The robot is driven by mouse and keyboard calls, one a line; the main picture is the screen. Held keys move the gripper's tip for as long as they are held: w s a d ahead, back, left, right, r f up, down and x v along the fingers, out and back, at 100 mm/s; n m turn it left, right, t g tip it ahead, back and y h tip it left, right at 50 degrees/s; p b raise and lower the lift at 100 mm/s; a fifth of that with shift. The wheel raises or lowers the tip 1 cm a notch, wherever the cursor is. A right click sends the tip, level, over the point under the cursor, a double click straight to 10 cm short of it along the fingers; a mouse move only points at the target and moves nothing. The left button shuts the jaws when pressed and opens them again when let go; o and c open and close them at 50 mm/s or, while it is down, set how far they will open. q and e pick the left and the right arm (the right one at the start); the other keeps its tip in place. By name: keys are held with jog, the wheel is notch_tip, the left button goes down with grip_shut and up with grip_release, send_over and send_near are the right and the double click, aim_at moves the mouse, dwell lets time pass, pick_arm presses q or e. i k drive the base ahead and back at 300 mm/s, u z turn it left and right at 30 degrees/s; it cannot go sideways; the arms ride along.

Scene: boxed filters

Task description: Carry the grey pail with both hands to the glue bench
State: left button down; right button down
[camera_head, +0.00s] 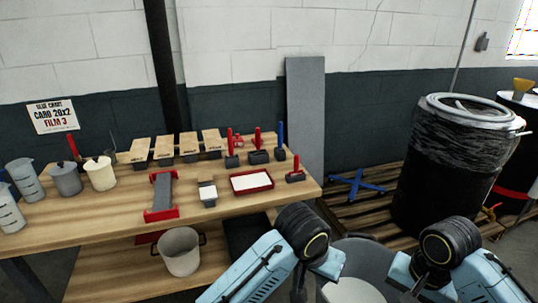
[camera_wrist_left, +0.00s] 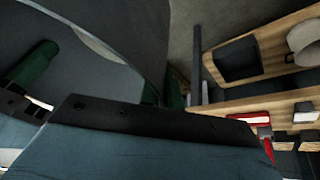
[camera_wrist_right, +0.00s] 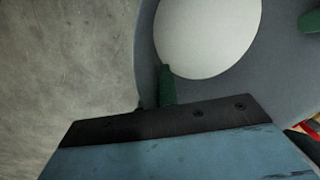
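The grey pail (camera_head: 375,258) is at the bottom of the head view, between my two forearms, with something whitish inside. My left gripper (camera_wrist_left: 162,93) is shut on the pail's wall, a green finger pad on each side of it. My right gripper (camera_wrist_right: 153,92) is shut on the opposite wall, one pad inside and one mostly hidden outside. In the head view the pail's lower part is cut off, so I cannot tell its height over the floor. The glue bench (camera_head: 110,207) is the wooden table at left, under a glue chart sign (camera_head: 53,116).
The bench top holds grey and white jugs (camera_head: 66,178), wooden-topped blocks, a red-rimmed tray (camera_head: 251,182) and red-handled tools. A pale bucket (camera_head: 181,251) stands on its lower shelf. A black bin (camera_head: 440,170) and pallet with a blue cross-shaped stand (camera_head: 356,184) are at right.

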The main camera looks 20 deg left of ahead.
aim_at(85, 216)
jog(key=u, duration=0.5)
jog(key=i, duration=0.5)
jog(key=u, duration=1.4)
jog(key=i, duration=0.65)
jog(key=z, duration=4.8)
